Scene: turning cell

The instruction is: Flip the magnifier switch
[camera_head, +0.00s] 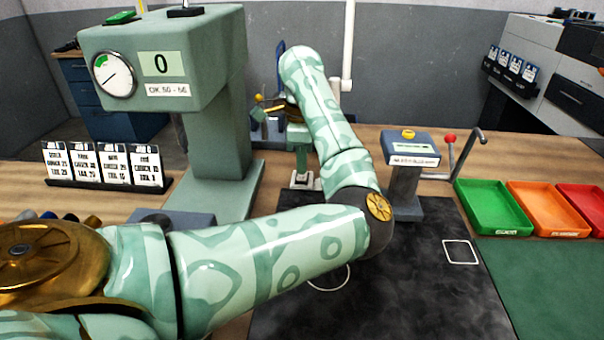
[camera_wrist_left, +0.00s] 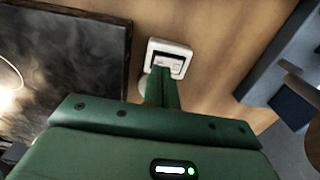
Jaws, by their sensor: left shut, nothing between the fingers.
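The magnifier switch (camera_head: 303,183) is a small white-framed block on the wooden bench, behind the far left corner of the dark mat. In the left wrist view the switch (camera_wrist_left: 168,57) shows its white frame and a pale rocker in the middle. My left gripper (camera_head: 301,168) points down at the switch from above. In the left wrist view its shut, empty green fingers (camera_wrist_left: 162,80) overlap the near side of the switch. I cannot tell whether they touch it or which way the rocker is tilted. My right gripper is not in view.
A green press with a dial gauge (camera_head: 114,76) stands left of the switch. A grey gauge stand (camera_head: 405,180) with a red-knobbed crank stands to the right. Green (camera_head: 492,226), orange and red trays lie further right. The dark mat (camera_head: 430,290) is mostly clear.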

